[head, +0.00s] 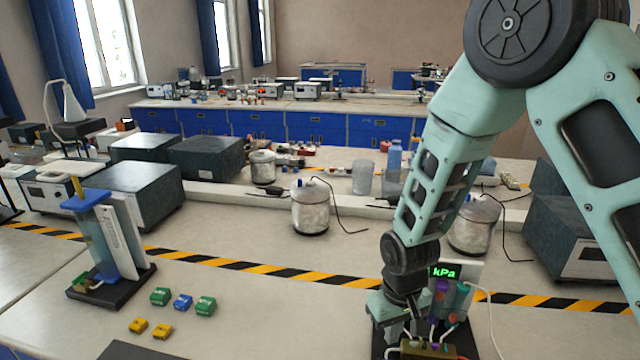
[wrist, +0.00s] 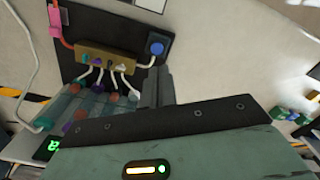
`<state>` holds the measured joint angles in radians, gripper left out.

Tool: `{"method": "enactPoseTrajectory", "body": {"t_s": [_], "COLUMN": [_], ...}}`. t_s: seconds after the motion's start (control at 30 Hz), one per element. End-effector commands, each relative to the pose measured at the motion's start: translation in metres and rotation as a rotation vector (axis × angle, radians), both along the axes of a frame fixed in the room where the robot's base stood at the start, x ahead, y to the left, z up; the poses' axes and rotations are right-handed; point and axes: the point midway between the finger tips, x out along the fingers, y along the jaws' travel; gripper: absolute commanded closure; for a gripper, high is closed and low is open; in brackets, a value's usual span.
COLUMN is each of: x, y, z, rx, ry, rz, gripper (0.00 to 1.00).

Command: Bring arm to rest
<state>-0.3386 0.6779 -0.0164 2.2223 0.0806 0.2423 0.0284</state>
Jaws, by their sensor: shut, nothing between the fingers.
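My pale green arm reaches down from the upper right in the head view. My gripper (head: 392,318) is low over the front of the bench, beside a pressure device whose green display (head: 445,271) reads kPa. In the wrist view my gripper's dark fingers (wrist: 156,88) are together with nothing between them. They are close to the device's brass block (wrist: 107,60) with white tubes and a blue round button (wrist: 156,48). I cannot tell whether the fingertips touch the device. My arm hides part of the device in the head view.
Several small green, blue and yellow blocks (head: 205,305) lie at the front left, near a stand with a blue-topped column (head: 97,240). Metal pots (head: 310,207) and grey boxes (head: 137,192) stand farther back. A striped tape (head: 240,267) crosses the bench. The middle front is clear.

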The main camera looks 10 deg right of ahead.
Motion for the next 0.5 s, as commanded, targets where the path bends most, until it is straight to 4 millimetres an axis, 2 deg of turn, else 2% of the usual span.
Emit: {"method": "enactPoseTrajectory", "body": {"t_s": [0.17, 0.3, 0.5], "x": [-0.029, -0.074, -0.143], "y": [0.034, 0.057, 0.067], "z": [0.049, 0.097, 0.145], "rx": [0.055, 0.089, 0.085], "ry": [-0.002, 0.002, -0.004], "rz": [0.083, 0.189, 0.343], "gripper": [1.0, 1.0, 1.0]}}
